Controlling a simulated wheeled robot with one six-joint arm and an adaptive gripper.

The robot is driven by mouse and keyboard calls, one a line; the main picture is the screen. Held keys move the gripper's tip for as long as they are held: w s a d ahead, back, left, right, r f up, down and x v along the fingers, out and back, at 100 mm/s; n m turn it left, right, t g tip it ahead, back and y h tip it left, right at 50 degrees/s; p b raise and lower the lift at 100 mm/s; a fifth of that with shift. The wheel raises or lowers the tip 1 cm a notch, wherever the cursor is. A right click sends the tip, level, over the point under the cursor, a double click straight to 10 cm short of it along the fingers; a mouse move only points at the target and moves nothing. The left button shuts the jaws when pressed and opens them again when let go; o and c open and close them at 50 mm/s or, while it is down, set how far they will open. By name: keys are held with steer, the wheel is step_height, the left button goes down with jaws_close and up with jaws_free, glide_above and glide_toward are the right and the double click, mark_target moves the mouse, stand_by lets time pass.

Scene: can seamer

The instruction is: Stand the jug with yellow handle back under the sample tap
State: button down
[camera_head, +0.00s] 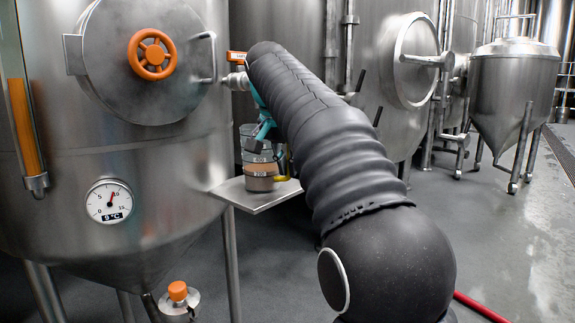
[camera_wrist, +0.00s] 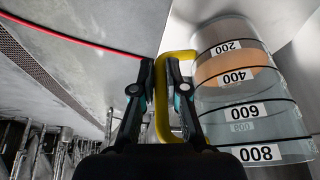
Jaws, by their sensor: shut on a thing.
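The clear jug (camera_head: 261,182) with a yellow handle (camera_head: 282,177) is upright at the small metal shelf (camera_head: 245,199), with amber liquid in its lower part. I cannot tell whether its base touches the shelf. In the wrist view the jug (camera_wrist: 262,125) shows measure labels, and its yellow handle (camera_wrist: 163,112) passes between my fingers. My gripper (camera_wrist: 162,72) is shut on that handle. The sample tap (camera_head: 237,81), near an orange lever, is on the tank above the jug. My arm hides part of the jug's right side in the head view.
The big steel tank (camera_head: 160,175) with an orange handwheel (camera_head: 152,54) and a dial gauge (camera_head: 109,201) stands close on the left. More tanks stand behind and to the right. A red hose (camera_head: 482,306) lies on the floor, which is open at right.

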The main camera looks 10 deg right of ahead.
steer(key=c, duration=1.2)
jaws_free()
steer(key=shift+f, duration=0.1)
steer(key=p+v, duration=0.4)
steer(key=v, duration=0.8)
steer(key=shift+s, duration=0.1)
